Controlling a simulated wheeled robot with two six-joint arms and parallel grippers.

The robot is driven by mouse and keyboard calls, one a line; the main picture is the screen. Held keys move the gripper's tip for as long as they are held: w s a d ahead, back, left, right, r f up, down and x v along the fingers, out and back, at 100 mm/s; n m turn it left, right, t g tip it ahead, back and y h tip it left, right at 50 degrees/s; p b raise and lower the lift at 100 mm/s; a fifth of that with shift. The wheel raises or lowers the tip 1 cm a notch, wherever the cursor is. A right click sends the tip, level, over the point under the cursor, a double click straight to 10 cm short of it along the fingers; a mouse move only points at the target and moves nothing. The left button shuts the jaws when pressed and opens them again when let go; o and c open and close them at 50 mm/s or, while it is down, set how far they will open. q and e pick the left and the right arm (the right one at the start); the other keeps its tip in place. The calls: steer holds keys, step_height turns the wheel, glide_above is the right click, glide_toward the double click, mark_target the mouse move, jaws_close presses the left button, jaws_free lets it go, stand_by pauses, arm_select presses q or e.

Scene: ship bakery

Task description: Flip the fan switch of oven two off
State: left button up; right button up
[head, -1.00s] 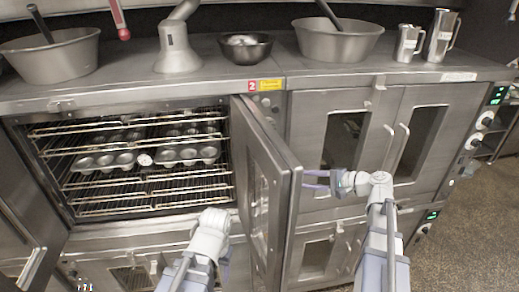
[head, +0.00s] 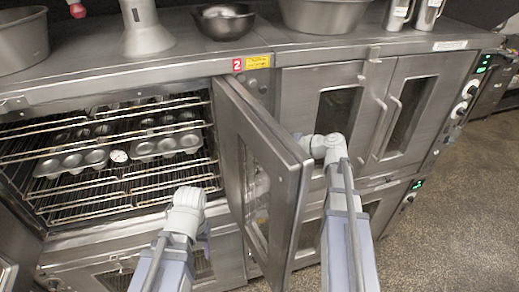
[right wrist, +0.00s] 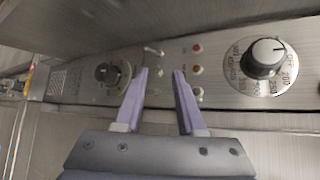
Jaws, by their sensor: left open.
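Oven two, marked by a red "2" label (head: 238,64), has its door (head: 262,165) standing open. In the right wrist view, its control panel (right wrist: 128,60) carries a small black knob (right wrist: 108,73), a large temperature dial (right wrist: 262,58), two small toggle switches, upper (right wrist: 153,52) and lower (right wrist: 160,72), and red lights (right wrist: 197,48). I cannot read which toggle is the fan switch. My right gripper (right wrist: 162,71) is open and empty, its fingertips near the lower toggle; the door hides it in the head view. My left gripper (head: 204,238) is open, low before the oven, mostly behind its wrist.
Muffin tins (head: 70,160) sit on the racks inside the open oven. The open door stands between my two arms. Bowls (head: 222,22) and metal jugs (head: 428,14) stand on top. A closed neighbouring oven (head: 415,110) is at right, with open floor (head: 470,210) beyond.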

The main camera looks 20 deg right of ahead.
steer(key=shift+b+x, duration=0.35)
steer(key=shift+x, duration=1.2)
steer(key=shift+s, duration=0.1)
jaws_close()
